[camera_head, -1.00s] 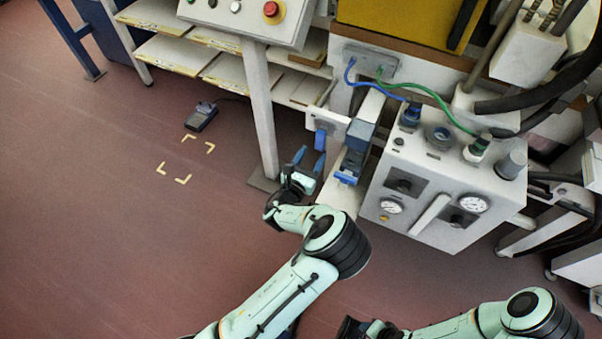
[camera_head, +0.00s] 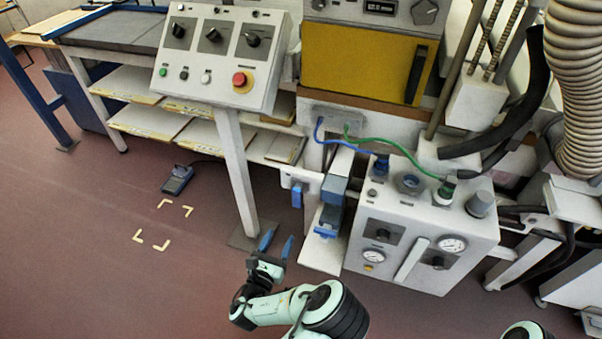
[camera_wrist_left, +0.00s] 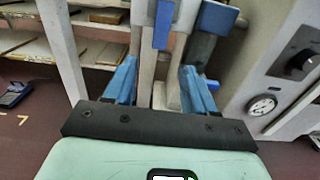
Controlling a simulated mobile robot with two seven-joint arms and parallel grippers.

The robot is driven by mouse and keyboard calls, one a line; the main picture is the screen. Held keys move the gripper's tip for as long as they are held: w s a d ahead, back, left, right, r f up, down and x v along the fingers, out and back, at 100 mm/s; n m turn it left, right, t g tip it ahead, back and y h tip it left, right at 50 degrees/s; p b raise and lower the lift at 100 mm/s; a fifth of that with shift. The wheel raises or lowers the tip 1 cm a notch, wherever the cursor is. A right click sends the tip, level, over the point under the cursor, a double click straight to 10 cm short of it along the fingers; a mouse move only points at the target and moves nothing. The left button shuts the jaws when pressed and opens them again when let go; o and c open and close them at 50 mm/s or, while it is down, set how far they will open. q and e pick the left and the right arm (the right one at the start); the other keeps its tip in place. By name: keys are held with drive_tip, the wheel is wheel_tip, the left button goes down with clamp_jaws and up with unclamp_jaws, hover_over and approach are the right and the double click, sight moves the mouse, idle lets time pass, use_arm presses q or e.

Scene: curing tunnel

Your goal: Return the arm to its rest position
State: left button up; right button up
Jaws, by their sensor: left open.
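My left gripper (camera_head: 276,244) has two blue fingers and is at the lower middle of the head view. It is open, with nothing between its fingers, and is in front of the control post and the valve box. Its blue fingers (camera_wrist_left: 161,85) also show spread apart in the left wrist view, pointing at the blue clamp part. My left arm (camera_head: 318,306) is pale green with black joints and comes in from the bottom. Only a small piece of my right arm shows at the bottom right edge; its gripper is out of view.
A grey valve box (camera_head: 420,227) with gauges and hoses stands right of the gripper. A blue clamp part (camera_head: 335,189) is beside it. A control panel (camera_head: 222,56) on a post (camera_head: 236,170) and shelves stand behind. A foot pedal (camera_head: 177,180) lies on open floor at left.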

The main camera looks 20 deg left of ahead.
use_arm(q)
drive_tip(key=s+a+f+n+g+y+p, duration=0.2)
drive_tip(key=s+a+f+n+g+p, duration=0.15)
drive_tip(key=s+f+n+g, duration=0.5)
drive_tip(key=s+a+f+n+g+y+p, duration=0.25)
drive_tip(key=s+f+n+p, duration=0.3)
drive_tip(key=s+n, duration=0.55)
drive_tip(key=s+d+r+n+g+h+p, duration=0.3)
drive_tip(key=d+n, duration=0.4)
drive_tip(key=n, duration=0.3)
drive_tip(key=s+d+r+n+g+h+p, duration=0.3)
drive_tip(key=s+d+n+g+h, duration=0.1)
drive_tip(key=n, duration=0.7)
drive_tip(key=s+d+g, duration=0.1)
drive_tip(key=s+d, duration=0.1)
drive_tip(key=s, duration=0.1)
drive_tip(key=shift+d+h, duration=0.35)
drive_tip(key=shift+d, duration=0.05)
use_arm(e)
wheel_tip(320, 180, up, 15)
drive_tip(key=s+a+g, duration=0.1)
drive_tip(key=s, duration=0.1)
drive_tip(key=shift+s+a+g, duration=0.15)
drive_tip(key=shift+s+g, duration=0.15)
